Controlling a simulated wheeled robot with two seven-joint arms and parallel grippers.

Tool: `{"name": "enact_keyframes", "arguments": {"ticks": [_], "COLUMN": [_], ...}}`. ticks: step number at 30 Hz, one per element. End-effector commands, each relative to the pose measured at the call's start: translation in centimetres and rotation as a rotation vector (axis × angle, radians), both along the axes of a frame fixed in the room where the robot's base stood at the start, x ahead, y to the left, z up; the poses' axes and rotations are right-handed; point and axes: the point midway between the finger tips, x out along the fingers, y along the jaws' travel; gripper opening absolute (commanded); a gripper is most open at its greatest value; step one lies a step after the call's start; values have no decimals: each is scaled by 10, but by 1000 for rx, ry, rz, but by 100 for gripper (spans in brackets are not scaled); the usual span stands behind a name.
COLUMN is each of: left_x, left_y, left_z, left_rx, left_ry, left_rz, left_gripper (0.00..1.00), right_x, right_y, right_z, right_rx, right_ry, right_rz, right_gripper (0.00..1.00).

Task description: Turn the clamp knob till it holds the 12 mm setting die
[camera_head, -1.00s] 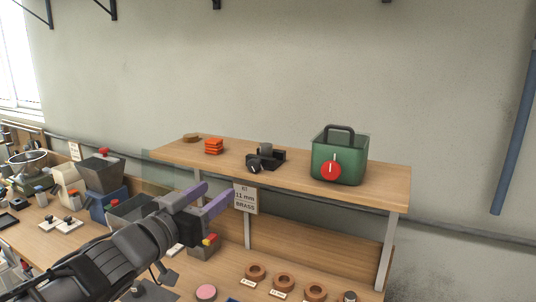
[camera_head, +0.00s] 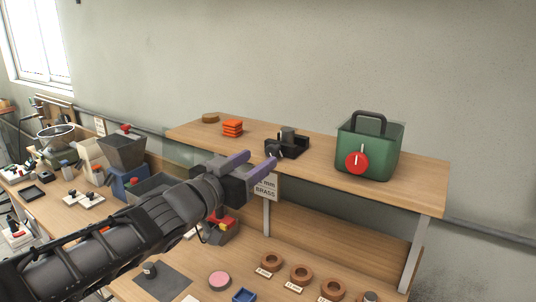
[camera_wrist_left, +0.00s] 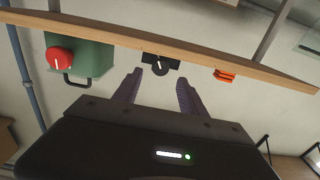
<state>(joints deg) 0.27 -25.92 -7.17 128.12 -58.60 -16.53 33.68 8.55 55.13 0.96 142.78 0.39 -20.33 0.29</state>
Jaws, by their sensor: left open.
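A black clamp (camera_head: 295,146) stands on the raised wooden shelf, with a grey cylinder (camera_head: 288,133) upright in it. Its black knob (camera_head: 271,150) is on the front and shows a white mark in the left wrist view (camera_wrist_left: 160,68). I cannot tell whether the cylinder is the 12 mm setting die or how tightly it is held. My left gripper (camera_head: 262,164) is open and empty, in front of the shelf edge and just short of the knob. In the left wrist view the knob appears between the two purple fingers (camera_wrist_left: 160,88), apart from them. My right gripper is not in view.
A green box (camera_head: 385,155) with a red dial stands right of the clamp. Orange blocks (camera_head: 232,128) and a brown disc (camera_head: 210,118) lie to its left. The shelf's front edge (camera_head: 335,182) is close to my gripper. Brown rings (camera_head: 301,273) lie on the bench below.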

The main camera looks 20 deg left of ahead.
Motion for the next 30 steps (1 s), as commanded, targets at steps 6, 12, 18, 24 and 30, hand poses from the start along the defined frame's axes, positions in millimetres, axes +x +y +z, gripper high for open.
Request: {"name": "enact_keyframes", "arguments": {"ticks": [6, 12, 18, 24, 30], "left_x": [35, 52, 53, 53, 53], "left_y": [-4, -7, -7, -7, -7], "left_z": [-2, -1, 0, 0, 0], "left_rx": [1, -1, -1, -1, -1], "left_ry": [4, 1, 0, 0, 0], "left_rz": [0, 1, 1, 1, 1], "left_gripper": [49, 49, 49, 39, 23], "right_x": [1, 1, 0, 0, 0], "right_y": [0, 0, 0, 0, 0], "right_z": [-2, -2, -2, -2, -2], "right_rx": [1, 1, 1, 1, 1], "right_ry": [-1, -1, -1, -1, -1], "right_rz": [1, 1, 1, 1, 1], "right_gripper": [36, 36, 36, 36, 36]}}
